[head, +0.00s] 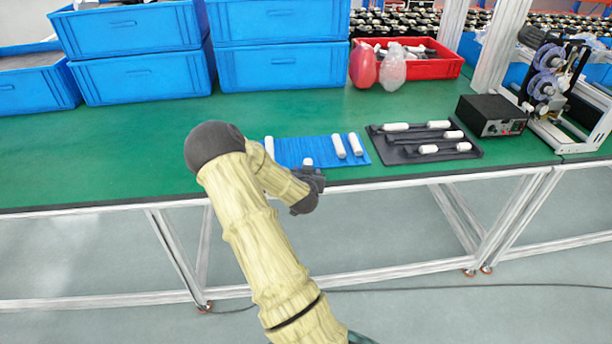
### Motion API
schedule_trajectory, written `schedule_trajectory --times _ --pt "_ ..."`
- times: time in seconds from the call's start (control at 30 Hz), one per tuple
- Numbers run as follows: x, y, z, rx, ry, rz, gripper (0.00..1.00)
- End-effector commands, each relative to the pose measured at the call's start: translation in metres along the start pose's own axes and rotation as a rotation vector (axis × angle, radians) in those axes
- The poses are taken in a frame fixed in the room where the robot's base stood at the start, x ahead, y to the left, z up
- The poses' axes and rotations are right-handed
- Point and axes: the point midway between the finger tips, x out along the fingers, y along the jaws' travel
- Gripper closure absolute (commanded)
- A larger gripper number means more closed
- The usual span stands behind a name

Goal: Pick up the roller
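Several white rollers lie on a blue mat (316,142) on the green table. Two upright-lying ones are at its right, a roller (338,146) and a second roller (355,144). Another roller (269,147) shows at the left end, partly behind my arm. A short piece of a roller (308,162) shows at the mat's front edge, just above my gripper (316,179) in the picture. My gripper is small and dark here, at the table's front edge. Its fingers are too unclear to show whether they are open, or whether they touch that roller.
A black tray (394,153) with several white-and-black rollers lies right of the mat. Further right are a black control box (492,115) and a machine with reels (548,85). Blue crates (282,65) and a red crate (434,68) stand behind. The green table (90,150) is clear at left.

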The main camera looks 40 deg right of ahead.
Motion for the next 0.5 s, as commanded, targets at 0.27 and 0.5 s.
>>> schedule_trajectory --times 0.27,0.5 --pt "-0.0001 0.0000 0.0000 0.000 0.000 0.000 0.97" --pt "-0.0002 -0.0002 -0.0007 0.000 0.001 0.000 0.97"
